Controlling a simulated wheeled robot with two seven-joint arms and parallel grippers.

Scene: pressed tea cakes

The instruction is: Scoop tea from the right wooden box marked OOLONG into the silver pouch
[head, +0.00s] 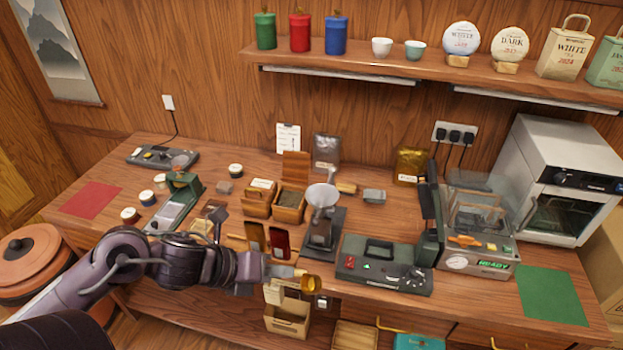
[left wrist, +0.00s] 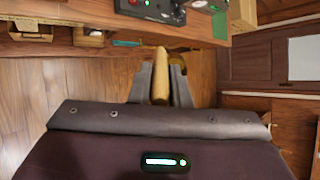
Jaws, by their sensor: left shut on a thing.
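My left gripper (head: 284,272) is shut on the light wooden handle (left wrist: 160,80) of a scoop, which shows between the two fingers in the left wrist view. The scoop's brass-coloured bowl (head: 311,283) is at the table's front edge in the head view. The right wooden box (head: 289,213) stands mid-table with its lid raised and dark tea inside; its marking is not readable. The left wooden box (head: 257,205) is beside it. A silver pouch (head: 326,148) stands upright against the back wall. My right gripper is out of view.
A metal funnel (head: 322,197) on a dark stand is right of the boxes. A dark control unit (head: 383,266) and a sealing machine (head: 470,235) stand further right. A gold pouch (head: 410,163) is at the back. Red and dark upright pieces (head: 278,242) stand before the boxes.

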